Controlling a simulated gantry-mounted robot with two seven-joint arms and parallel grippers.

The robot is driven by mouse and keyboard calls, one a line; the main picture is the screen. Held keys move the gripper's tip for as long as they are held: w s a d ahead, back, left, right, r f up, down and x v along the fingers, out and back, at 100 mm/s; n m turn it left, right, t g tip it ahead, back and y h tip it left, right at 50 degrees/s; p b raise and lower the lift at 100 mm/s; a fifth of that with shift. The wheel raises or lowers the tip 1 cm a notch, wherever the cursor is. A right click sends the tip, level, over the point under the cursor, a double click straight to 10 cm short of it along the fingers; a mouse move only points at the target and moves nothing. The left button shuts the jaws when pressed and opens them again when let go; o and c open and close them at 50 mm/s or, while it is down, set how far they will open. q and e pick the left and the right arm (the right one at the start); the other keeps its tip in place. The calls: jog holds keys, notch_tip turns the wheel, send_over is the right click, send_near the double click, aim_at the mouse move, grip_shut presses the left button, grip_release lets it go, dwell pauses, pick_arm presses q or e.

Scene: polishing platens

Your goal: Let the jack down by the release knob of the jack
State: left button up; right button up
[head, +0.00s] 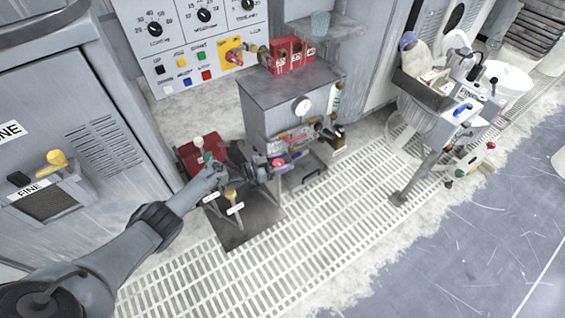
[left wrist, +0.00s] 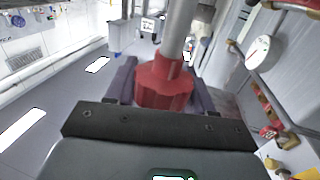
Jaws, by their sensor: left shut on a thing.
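The release knob is a red, lobed knob (left wrist: 163,85) on a grey rod (left wrist: 182,25) in the left wrist view. It sits between the two dark fingers of my left gripper (left wrist: 160,92), which are shut on it. In the head view my left gripper (head: 277,166) is low at the front of a grey cabinet (head: 290,85), with a bit of the red knob (head: 279,162) showing between its fingers. The body of the jack cannot be made out clearly behind the gripper. My right gripper is not in view.
A yellow-topped lever (head: 232,194) and a white-knobbed lever (head: 198,143) stand close to my left wrist. Grated floor (head: 330,210) lies clear to the front right.

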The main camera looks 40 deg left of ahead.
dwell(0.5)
pick_arm(q)
jog(key=o, duration=1)
jog(key=shift+c, duration=0.2)
jog(key=shift+r, duration=0.1)
jog(key=shift+r+p, duration=0.6)
jog(key=shift+p, duration=0.05)
jog(key=r+p, duration=0.3)
jog(key=shift+d+r+p, duration=0.25)
jog(key=shift+r+p, duration=0.05)
jog(key=shift+r, duration=0.1)
jog(key=d+r+p, duration=0.5)
jog(key=d+p, duration=0.3)
jog(key=d, duration=0.3)
jog(key=shift+d+r, duration=0.15)
jog(key=shift+r, duration=0.25)
